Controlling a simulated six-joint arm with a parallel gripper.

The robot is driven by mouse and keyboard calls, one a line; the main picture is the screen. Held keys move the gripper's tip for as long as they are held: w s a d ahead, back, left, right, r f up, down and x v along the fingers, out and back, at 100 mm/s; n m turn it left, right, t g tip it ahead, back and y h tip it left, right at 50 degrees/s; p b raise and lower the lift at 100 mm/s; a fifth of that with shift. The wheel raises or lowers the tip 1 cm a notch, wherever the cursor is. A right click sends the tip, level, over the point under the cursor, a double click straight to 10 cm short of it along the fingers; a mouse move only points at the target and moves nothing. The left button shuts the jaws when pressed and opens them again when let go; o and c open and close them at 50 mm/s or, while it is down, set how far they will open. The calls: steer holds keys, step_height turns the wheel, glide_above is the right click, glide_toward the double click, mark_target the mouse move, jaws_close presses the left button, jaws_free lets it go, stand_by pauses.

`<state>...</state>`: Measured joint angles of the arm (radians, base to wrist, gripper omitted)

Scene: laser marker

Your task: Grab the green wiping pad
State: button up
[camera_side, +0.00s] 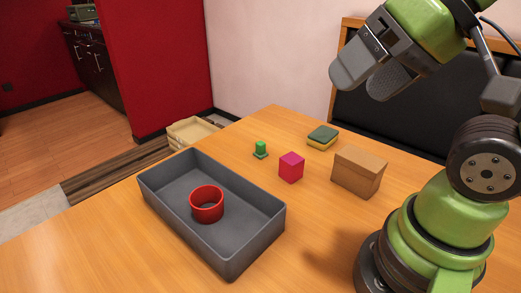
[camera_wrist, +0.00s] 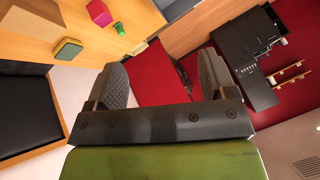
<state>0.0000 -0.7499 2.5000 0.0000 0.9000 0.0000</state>
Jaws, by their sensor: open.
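A pad with a green top and a yellow underside (camera_side: 322,136) lies flat on the table, behind the pink cube and left of the brown box. It also shows in the upper left of the wrist view (camera_wrist: 67,49). My gripper (camera_side: 369,78) is open and empty, held high above the table, up and to the right of the pad in the side view. In the wrist view the two fingers of my gripper (camera_wrist: 160,62) stand apart with nothing between them; the pad is left of both.
A pink cube (camera_side: 291,168), a brown box (camera_side: 358,172) and a small green knobbed piece (camera_side: 260,149) stand near the pad. A grey tray (camera_side: 262,235) holds a red ring (camera_side: 207,204). A black bench (camera_side: 400,120) stands behind the table (camera_side: 110,240).

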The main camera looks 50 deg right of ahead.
steer(key=c, duration=0.3)
steer(key=n+g+h, duration=0.2)
steer(key=g, duration=0.2)
glide_above(261, 143)
steer(key=s, duration=0.2)
step_height(261, 143, down, 24)
steer(key=shift+w, duration=0.15)
steer(key=shift+x, duration=3.05)
